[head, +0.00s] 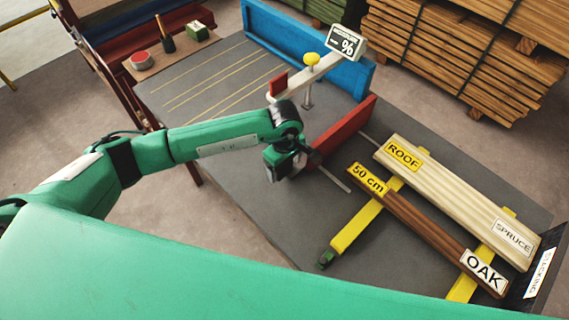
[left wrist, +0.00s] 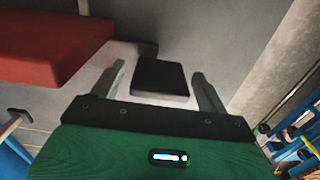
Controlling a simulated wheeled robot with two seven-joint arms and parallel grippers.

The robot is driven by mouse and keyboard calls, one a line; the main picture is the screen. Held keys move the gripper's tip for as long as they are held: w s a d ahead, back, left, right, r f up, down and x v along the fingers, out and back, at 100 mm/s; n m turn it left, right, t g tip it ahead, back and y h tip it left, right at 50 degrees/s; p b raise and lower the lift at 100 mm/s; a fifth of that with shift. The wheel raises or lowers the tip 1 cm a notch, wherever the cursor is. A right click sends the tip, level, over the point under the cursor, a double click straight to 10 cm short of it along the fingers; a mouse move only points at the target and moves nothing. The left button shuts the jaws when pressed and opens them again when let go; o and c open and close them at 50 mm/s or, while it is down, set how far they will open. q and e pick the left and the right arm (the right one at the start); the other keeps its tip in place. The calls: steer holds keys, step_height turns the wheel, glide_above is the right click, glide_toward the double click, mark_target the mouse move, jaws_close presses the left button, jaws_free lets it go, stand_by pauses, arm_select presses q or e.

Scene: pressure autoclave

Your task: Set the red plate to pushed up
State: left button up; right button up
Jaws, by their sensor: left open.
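The red plate (head: 345,130) stands upright on the grey table, across a pale slot. It also shows at the upper left in the left wrist view (left wrist: 45,45). My left gripper (head: 279,172) is low over the table, just left of the plate's near end. Its two fingers (left wrist: 160,85) are apart, with no part of the red plate between them. A dark flat block (left wrist: 160,75) shows between the fingers; I cannot tell whether it belongs to the gripper. My wrist partly hides the plate's near end. My right gripper is not in view.
A blue fence (head: 265,32) stands along the back. A post with a yellow knob (head: 311,58) carries an arm with a percent sign (head: 347,42). A spruce board (head: 450,195) and an oak board (head: 420,220) lie on yellow bars to the right. Free table lies left.

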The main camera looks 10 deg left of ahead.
arm_select(q)
steer(key=c, duration=1.4)
steer(key=s+d+b, duration=0.1)
steer(key=d, duration=0.1)
steer(key=s+d+b, duration=0.2)
steer(key=d, duration=0.1)
steer(key=s+d+b, duration=0.2)
steer(key=shift+d+f, duration=0.15)
steer(key=shift+d, duration=0.25)
steer(key=shift+s+d, duration=0.3)
steer(key=shift+d, duration=0.1)
steer(key=shift+r, duration=0.2)
steer(key=o, duration=1.4)
steer(key=shift+r, duration=0.1)
